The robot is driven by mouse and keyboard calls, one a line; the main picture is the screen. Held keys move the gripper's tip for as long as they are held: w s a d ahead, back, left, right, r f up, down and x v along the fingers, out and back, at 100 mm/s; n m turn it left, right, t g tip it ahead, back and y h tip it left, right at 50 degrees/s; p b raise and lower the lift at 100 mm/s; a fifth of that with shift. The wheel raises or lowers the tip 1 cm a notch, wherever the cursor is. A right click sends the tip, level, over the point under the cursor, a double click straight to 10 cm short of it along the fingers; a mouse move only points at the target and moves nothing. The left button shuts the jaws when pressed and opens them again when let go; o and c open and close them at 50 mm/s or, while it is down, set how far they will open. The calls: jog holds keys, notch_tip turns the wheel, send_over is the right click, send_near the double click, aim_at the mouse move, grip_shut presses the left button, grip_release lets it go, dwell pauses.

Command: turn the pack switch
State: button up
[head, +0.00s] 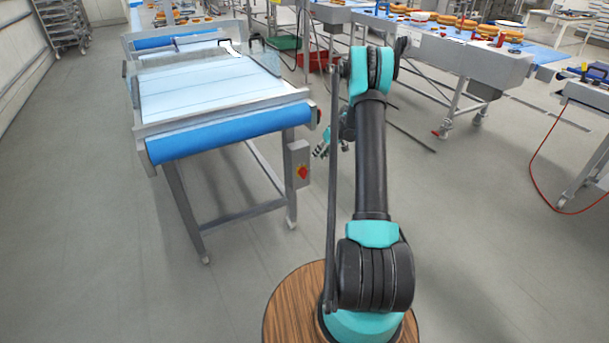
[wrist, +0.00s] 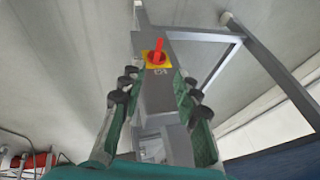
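The pack switch (head: 302,172) is a red knob on a yellow plate, on a grey box at the near right leg of the blue-belted conveyor. In the wrist view the red knob (wrist: 158,55) stands out from its yellow plate, near the top middle, between the two fingers in the picture. My gripper (head: 322,150) is to the right of the switch box in the head view, partly hidden behind my arm. In the wrist view my gripper (wrist: 160,80) is open and empty, with its fingers spread left and right. It appears apart from the knob.
The conveyor (head: 215,95) with its blue end roller stands left of my arm. A second line (head: 470,60) carries round filled items at the back right. Red and green crates (head: 312,60) sit on the floor behind. The floor left and right is open; a red cable (head: 535,175) lies at right.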

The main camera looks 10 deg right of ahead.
aim_at(305, 176)
jog(key=shift+y, duration=0.3)
jog(key=x, duration=1.6)
jog(key=shift+w+d+f, duration=0.15)
jog(key=shift+w+d, duration=0.15)
jog(key=shift+w, duration=0.1)
jog(key=shift+c, duration=0.3)
grip_shut()
